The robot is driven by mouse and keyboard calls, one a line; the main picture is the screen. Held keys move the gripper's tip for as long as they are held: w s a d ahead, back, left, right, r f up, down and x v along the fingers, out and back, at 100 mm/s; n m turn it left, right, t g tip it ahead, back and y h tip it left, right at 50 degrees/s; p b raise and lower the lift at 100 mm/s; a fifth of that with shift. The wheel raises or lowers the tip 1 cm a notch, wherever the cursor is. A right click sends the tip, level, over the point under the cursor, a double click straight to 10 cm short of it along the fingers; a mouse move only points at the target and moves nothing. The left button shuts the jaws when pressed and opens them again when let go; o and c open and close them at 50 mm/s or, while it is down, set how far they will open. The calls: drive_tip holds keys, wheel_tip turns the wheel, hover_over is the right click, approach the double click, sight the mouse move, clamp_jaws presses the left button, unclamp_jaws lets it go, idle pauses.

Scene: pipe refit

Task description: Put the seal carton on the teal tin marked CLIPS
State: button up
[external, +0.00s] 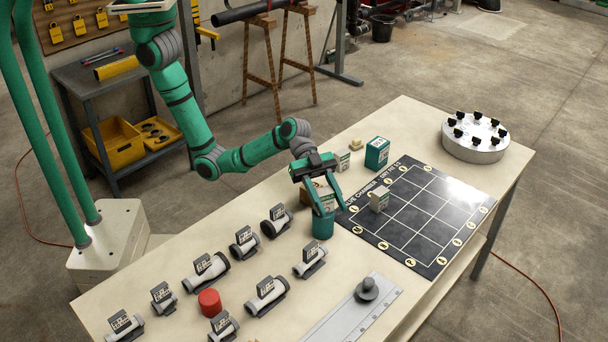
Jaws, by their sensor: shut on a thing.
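My gripper (330,207) reaches down over the left edge of the black board, its two green fingers pointing at the table. It is shut on a small light carton (327,200), partly hidden by the fingers; its lettering is too small to read. A round teal tin (322,228) stands upright on the table directly below the held carton. The carton's underside is at or just above the tin's top; I cannot tell whether they touch. Any marking on the tin cannot be read.
A brown box (304,196) stands close behind the fingers. A teal box (377,153) and a small pale carton (342,160) stand behind the black board (425,215). A grey carton (379,200) stands on the board. Several labelled pipe pieces (206,270) and a red cylinder (209,302) fill the left.

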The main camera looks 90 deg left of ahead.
drive_tip(key=o, duration=1.1)
drive_tip(key=shift+f, duration=0.1)
drive_tip(key=shift+c, duration=0.2)
drive_tip(key=v, duration=1.2)
